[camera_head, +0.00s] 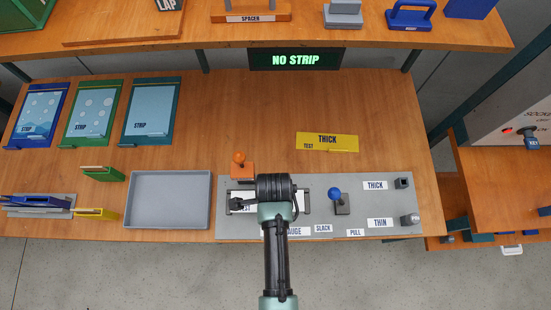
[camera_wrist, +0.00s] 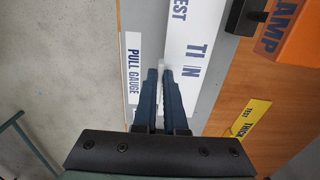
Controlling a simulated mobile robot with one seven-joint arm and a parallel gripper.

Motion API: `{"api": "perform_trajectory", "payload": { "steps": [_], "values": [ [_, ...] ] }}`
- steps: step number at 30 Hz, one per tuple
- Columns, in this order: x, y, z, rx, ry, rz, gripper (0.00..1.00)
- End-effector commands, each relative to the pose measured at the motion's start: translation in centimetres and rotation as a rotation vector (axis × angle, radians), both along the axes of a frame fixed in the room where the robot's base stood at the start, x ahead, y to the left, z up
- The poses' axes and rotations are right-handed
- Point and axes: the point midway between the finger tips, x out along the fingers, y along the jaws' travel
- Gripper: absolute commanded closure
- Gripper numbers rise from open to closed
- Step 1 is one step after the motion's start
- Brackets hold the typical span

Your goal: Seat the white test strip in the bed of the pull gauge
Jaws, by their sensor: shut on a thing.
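The white test strip (camera_wrist: 204,45) lies under my fingers in the wrist view, marked TEST and THIN, with its long side along the grey plate of the pull gauge (camera_wrist: 135,12). My gripper (camera_wrist: 160,72) is shut at the strip's near edge, apparently on a small pale tab between the fingertips. In the head view my gripper (camera_head: 276,190) is over the left half of the gauge plate (camera_head: 330,222) and hides most of the bed. A white piece (camera_head: 236,205) shows left of it. I cannot tell whether the strip rests in the bed or hovers above it.
The orange clamp (camera_head: 242,168) stands just behind my gripper, and the blue-knobbed lever (camera_head: 335,195) to its right. A display (camera_head: 296,60) reads NO STRIP. A yellow THICK TEST holder (camera_head: 327,141) lies behind the gauge. An empty grey tray (camera_head: 168,200) is at left.

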Motion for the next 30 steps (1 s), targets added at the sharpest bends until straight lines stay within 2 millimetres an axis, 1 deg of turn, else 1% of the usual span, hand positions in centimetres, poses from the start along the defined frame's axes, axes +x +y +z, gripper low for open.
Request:
{"api": "perform_trajectory", "payload": {
  "steps": [6,7,15,19,23,30],
  "values": [
    [0.0,0.0,0.2,0.000,0.001,-0.001,1.00],
    [0.0,0.0,-0.3,0.000,0.001,-0.001,1.00],
    [0.0,0.0,-2.6,0.000,0.000,-0.001,1.00],
    [0.0,0.0,-3.4,0.000,0.000,-0.001,1.00],
    [0.0,0.0,-3.7,0.000,-0.001,-0.001,1.00],
    [0.0,0.0,-3.7,0.000,-0.001,0.000,1.00]
  ]
}}
